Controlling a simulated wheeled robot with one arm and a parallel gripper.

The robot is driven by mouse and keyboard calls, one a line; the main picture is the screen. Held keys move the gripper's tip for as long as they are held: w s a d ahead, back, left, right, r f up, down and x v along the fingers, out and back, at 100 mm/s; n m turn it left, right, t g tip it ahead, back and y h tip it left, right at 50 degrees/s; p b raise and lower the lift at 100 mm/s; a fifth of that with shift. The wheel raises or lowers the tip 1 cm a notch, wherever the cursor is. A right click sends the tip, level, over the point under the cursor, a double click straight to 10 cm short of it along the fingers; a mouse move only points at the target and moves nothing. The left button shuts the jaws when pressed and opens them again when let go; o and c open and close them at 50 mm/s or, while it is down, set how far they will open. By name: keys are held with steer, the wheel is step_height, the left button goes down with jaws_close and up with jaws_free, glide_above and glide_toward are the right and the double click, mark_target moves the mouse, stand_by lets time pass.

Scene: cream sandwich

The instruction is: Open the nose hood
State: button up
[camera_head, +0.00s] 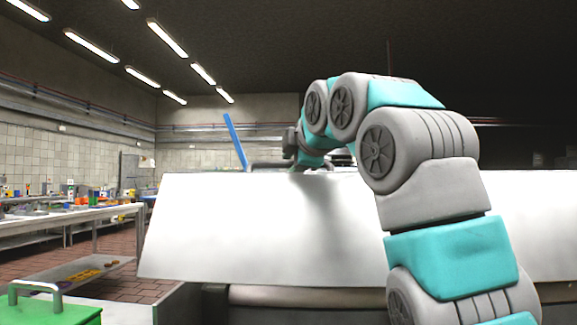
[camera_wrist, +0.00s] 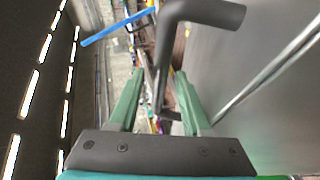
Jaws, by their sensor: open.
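A wide white sloping panel (camera_head: 255,235), which looks like the nose hood, spans the middle of the head view. In the wrist view, my gripper (camera_wrist: 158,92) is open, with its two green fingers apart. A dark bent bar (camera_wrist: 163,65), which looks like a handle, passes between or just beyond the fingers; contact cannot be told. A smooth grey surface (camera_wrist: 235,65) lies to its right. In the head view, my arm reaches over the panel's top edge, and its links hide the fingers.
A blue bar (camera_head: 236,142) sticks up behind the panel's top edge; it also shows in the wrist view (camera_wrist: 115,27). A green box (camera_head: 60,312) with a handle stands at the lower left. A long table (camera_head: 75,214) with small items stands at the left, beside open tiled floor.

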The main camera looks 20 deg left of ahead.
mark_target(303, 175)
steer(key=b+v, duration=0.1)
steer(key=v, duration=0.6)
steer(key=shift+s+d, duration=0.1)
steer(key=shift+s, duration=0.05)
